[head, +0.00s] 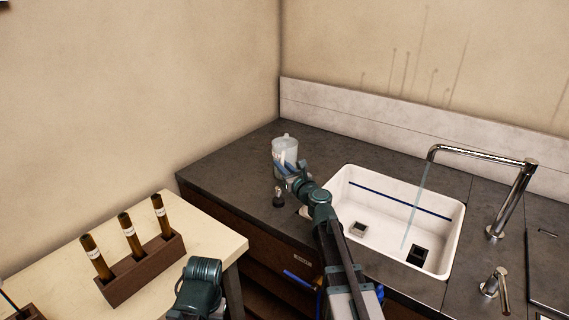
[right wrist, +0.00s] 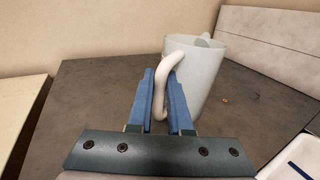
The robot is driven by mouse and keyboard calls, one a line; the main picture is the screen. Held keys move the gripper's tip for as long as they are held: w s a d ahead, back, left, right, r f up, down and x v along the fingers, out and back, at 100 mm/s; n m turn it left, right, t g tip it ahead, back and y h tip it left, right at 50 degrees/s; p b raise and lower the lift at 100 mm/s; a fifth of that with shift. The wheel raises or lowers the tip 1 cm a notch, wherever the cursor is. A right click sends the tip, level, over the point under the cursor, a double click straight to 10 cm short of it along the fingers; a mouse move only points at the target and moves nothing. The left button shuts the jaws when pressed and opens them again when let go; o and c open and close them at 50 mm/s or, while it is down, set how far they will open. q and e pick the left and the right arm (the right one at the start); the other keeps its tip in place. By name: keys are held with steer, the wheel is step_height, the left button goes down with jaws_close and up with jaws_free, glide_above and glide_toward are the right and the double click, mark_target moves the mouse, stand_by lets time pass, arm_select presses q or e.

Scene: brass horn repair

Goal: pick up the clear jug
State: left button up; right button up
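The clear jug (head: 287,149) stands upright on the dark counter near the back corner, left of the sink. It is pale and translucent; in the right wrist view the jug (right wrist: 201,75) has its white loop handle (right wrist: 166,82) facing me. My right gripper (head: 288,167) is at the jug's near side. In the right wrist view its blue fingers (right wrist: 162,100) stand on either side of the handle, very close to it; I cannot tell whether they press on it. Only part of my left arm shows at the bottom of the head view; its gripper is out of view.
A small dark-based object (head: 278,196) stands on the counter just left of my right gripper. The white sink (head: 385,235) is to the right, with water running from a chrome faucet (head: 521,187). A wooden rack (head: 146,272) holding brown tubes sits on the pale table (head: 205,232).

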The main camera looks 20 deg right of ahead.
jaws_close()
stand_by(0.3)
stand_by(1.1)
step_height(320, 180, up, 10)
steer(key=p, duration=1)
